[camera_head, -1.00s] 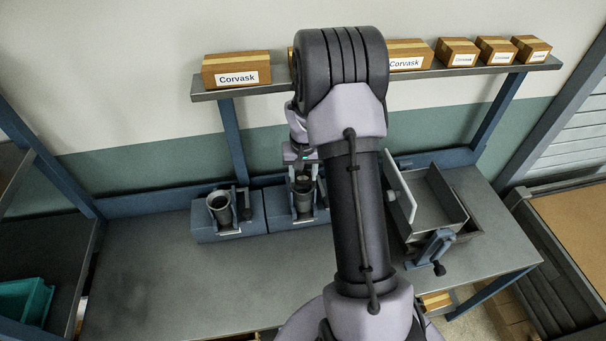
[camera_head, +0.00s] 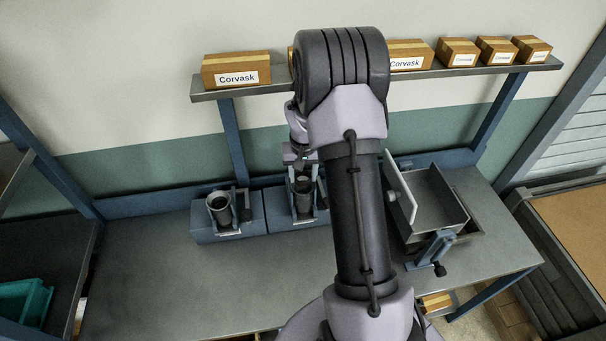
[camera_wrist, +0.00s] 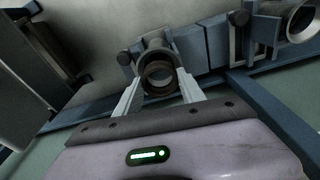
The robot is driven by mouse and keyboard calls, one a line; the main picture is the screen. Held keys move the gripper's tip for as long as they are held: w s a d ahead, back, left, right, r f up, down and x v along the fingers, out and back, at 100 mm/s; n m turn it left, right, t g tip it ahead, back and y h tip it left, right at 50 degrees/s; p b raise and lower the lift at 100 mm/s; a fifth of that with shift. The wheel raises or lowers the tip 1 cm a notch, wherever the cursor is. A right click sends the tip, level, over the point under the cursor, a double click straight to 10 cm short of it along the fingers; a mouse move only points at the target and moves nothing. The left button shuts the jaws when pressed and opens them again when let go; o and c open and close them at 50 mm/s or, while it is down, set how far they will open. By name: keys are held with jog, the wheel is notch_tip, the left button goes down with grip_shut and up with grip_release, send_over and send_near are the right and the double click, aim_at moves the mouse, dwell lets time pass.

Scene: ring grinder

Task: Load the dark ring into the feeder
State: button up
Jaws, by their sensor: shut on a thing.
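The dark ring (camera_wrist: 159,75) is between my gripper's (camera_wrist: 158,84) two pale fingertips in the wrist view, and the jaws are shut on it. It is over the mouth of an upright cylindrical holder (camera_wrist: 153,47), roughly in line with it. I cannot tell how far the ring is inside. In the head view this holder (camera_head: 304,206) stands on the middle blue block, and my gripper (camera_head: 302,172) is small above it. A similar dark cylinder (camera_head: 220,211) stands on the left block. It shows in the wrist view too (camera_wrist: 296,19). The frames do not label which one is the feeder.
A grey open bin (camera_head: 435,205) with a raised pale panel (camera_head: 398,190) stands to the right on the workbench (camera_head: 160,270). A shelf (camera_head: 300,83) with several boxes runs above. The bench front left is clear. My arm hides the centre.

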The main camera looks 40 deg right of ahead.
jog(key=shift+f+b, duration=0.8)
jog(key=shift+f, duration=0.05)
dwell(0.3)
jog(key=o, duration=1.6)
jog(key=shift+c, duration=0.2)
notch_tip(320, 180, up, 17)
jog(key=s+a+p, duration=0.1)
jog(key=s, duration=0.1)
jog(key=shift+r, duration=0.2)
jog(key=shift+w+a, duration=0.1)
